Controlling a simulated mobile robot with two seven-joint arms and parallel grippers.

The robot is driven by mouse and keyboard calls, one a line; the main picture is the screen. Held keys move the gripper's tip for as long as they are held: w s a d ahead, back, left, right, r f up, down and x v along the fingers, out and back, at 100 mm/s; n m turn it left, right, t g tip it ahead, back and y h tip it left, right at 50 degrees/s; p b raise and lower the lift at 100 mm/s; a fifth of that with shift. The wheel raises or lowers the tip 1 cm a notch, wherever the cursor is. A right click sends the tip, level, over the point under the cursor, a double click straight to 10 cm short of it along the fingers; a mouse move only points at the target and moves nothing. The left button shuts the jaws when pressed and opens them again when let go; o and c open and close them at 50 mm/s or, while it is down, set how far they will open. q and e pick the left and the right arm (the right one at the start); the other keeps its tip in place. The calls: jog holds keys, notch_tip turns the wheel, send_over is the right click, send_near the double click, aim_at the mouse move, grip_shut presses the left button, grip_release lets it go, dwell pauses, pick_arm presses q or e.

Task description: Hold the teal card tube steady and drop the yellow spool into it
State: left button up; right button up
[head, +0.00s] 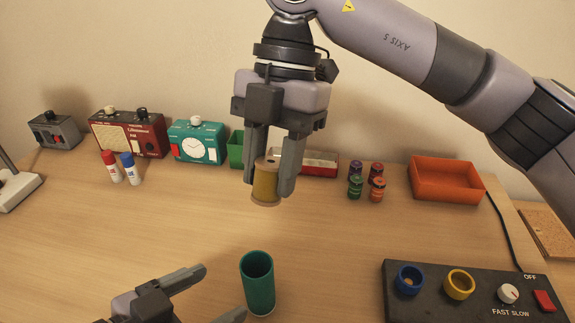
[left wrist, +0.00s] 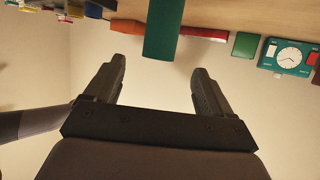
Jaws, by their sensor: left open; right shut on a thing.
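The teal card tube (head: 257,284) stands upright on the desk with its open top showing. It also shows in the left wrist view (left wrist: 163,28), beyond and between the fingertips. My left gripper (head: 222,292) is open beside the tube, to its left in the head view, with the fingers pointing toward it. My right gripper (head: 275,188) is shut on the yellow spool (head: 265,186) and holds it in the air. In the head view the spool appears above the tube's mouth, but its exact distance and alignment I cannot tell.
A dark control panel (head: 440,300) is at the front right. Radio (head: 128,135), teal clock (head: 197,142), green box (head: 236,150) and glue sticks (head: 119,167) are at the back. The desk's middle is clear.

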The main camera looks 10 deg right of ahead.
aim_at(267, 265)
jog(key=m, duration=0.1)
jog(key=a+m, duration=0.1)
jog(key=r+m+y, duration=0.1)
jog(key=shift+s+a+m+t, duration=0.25)
jog(key=shift+s+m+t, duration=0.1)
jog(key=shift+m+t, duration=0.05)
jog(key=shift+a, duration=0.1)
pick_arm(q)
jog(key=x, duration=1.2)
jog(key=shift+s, duration=0.1)
jog(key=c, duration=1)
jog(key=shift+c, duration=0.2)
pick_arm(e)
jog(key=shift+f, duration=0.15)
